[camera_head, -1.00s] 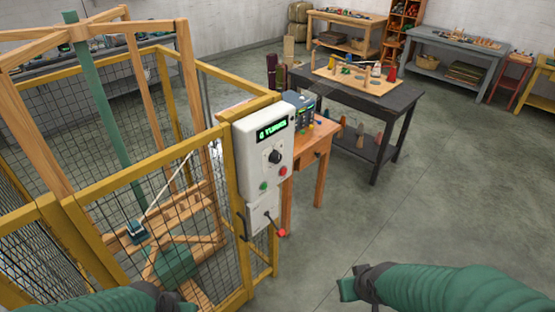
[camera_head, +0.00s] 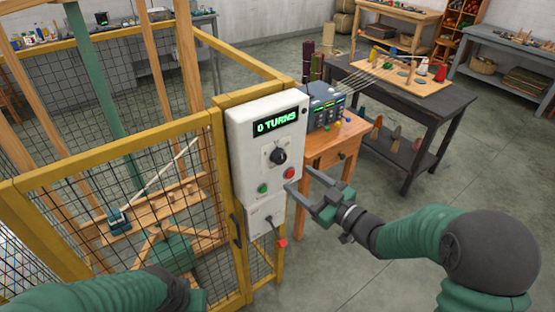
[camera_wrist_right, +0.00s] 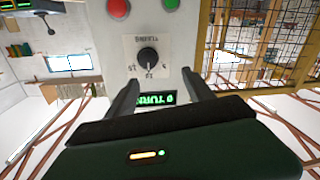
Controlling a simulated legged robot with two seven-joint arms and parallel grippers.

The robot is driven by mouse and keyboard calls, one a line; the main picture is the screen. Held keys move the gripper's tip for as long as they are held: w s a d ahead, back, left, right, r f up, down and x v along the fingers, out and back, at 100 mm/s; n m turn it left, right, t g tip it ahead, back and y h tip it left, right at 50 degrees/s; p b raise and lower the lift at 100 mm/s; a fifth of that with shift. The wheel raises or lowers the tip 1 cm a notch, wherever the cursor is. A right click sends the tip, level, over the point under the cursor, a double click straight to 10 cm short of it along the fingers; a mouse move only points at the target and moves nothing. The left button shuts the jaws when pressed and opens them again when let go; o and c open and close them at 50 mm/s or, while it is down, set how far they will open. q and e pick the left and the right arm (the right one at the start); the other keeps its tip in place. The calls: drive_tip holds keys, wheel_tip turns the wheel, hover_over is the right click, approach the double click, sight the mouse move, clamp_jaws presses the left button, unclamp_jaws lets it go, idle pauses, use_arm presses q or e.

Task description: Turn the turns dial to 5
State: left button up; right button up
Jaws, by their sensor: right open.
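The turns dial (camera_head: 278,156) is a black knob on a pale plate, on the front of a white control box (camera_head: 245,143). The display (camera_head: 276,124) above it reads "0 TURNS". My right gripper (camera_head: 298,179) is open and empty, in front of the box's lower right side. In the right wrist view the picture is upside down; the dial (camera_wrist_right: 148,56) shows beyond and between the open fingers (camera_wrist_right: 160,78), apart from them. Its pointer setting is too small to read surely. My left gripper (camera_head: 196,299) is at the lower edge, mostly cut off.
Below the dial are a green button (camera_head: 263,188) and a red button (camera_head: 290,173). A smaller box with a red-handled lever (camera_head: 282,243) hangs beneath. A yellow mesh cage (camera_head: 110,170) stands left. A wooden side table (camera_head: 322,150) stands close behind at right.

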approach(281, 160)
drive_tip(key=x, duration=0.6)
drive_tip(key=p+x, duration=0.1)
drive_tip(key=shift+w+a+r, duration=0.25)
drive_tip(key=shift+w+r, duration=0.05)
drive_tip(key=shift+r, duration=0.1)
drive_tip(key=shift+w+a, duration=0.1)
drive_tip(key=shift+a, duration=0.2)
drive_tip(key=shift+w+a+f, duration=0.3)
drive_tip(key=shift+w+f, duration=0.05)
drive_tip(key=shift+c, duration=0.4)
drive_tip(key=shift+w+f, duration=0.1)
drive_tip(key=shift+w, duration=0.05)
drive_tip(key=shift+c, duration=2.5)
drive_tip(key=shift+d+f, duration=0.1)
drive_tip(key=shift+d, duration=0.35)
drive_tip(key=c, duration=0.7)
use_arm(q)
drive_tip(key=shift+w+d+r, duration=0.15)
drive_tip(key=shift+d+r, duration=0.25)
drive_tip(key=shift+d, duration=0.15)
drive_tip(key=shift+w+d+r, duration=0.15)
drive_tip(key=shift+d+r, duration=0.2)
drive_tip(key=shift+d, duration=0.15)
use_arm(e)
clamp_jaws()
